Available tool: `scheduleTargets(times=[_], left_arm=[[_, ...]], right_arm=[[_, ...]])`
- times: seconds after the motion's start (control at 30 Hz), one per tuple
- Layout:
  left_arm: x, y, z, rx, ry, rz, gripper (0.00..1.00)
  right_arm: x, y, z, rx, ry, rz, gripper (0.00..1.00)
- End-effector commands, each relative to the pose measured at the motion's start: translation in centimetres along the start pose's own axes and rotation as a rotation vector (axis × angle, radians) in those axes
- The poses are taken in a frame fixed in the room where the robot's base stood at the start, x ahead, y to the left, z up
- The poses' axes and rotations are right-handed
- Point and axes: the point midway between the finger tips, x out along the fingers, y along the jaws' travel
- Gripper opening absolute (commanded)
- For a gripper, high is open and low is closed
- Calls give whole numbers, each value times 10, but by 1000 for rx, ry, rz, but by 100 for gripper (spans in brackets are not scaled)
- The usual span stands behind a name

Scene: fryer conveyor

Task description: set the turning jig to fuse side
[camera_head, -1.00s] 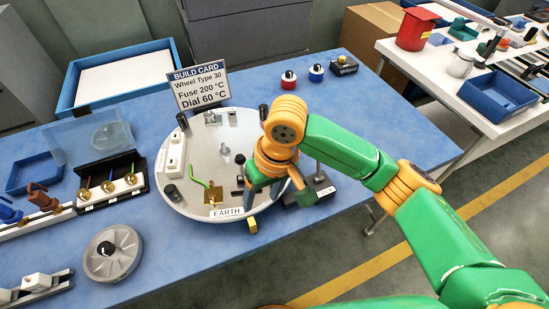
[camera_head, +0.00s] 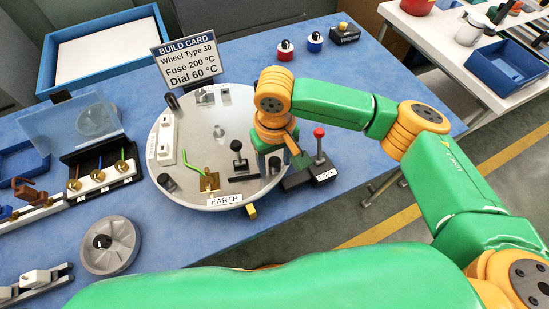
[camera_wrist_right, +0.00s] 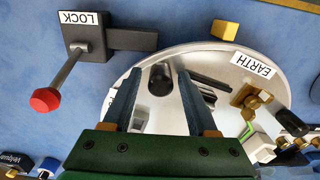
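The turning jig is a round pale-grey plate (camera_head: 215,130) on the blue table. Its EARTH label (camera_head: 224,200) faces the front edge; it also shows in the wrist view (camera_wrist_right: 254,64). A brass block (camera_head: 209,182) with a green wire stands behind that label. The LOCK block (camera_head: 311,176) with its red-knobbed lever (camera_head: 319,133) stands upright at the plate's right. My right gripper (camera_wrist_right: 158,74) points down over the plate's right rim, fingers apart. A dark post (camera_wrist_right: 160,80) shows between the fingers; whether they touch it is unclear. My left gripper is out of view.
The build card (camera_head: 188,60) stands behind the plate. A black-handled part (camera_head: 238,160) stands on the plate near my gripper. A grey wheel (camera_head: 109,245) and a wire holder (camera_head: 100,178) lie at left. Red (camera_head: 285,50) and blue (camera_head: 314,42) buttons are behind. The table's right end is clear.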

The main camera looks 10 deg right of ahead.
Motion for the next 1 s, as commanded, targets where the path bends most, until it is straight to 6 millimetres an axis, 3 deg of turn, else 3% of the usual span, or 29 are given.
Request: scheduleTargets(times=[0.03, 0.2, 1.0], left_arm=[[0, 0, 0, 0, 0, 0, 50], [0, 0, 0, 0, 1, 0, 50], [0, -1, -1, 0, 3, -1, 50]], right_arm=[[0, 0, 0, 0, 0, 0, 42], [0, 0, 0, 0, 0, 0, 0], [-1, 0, 0, 0, 0, 0, 0]])
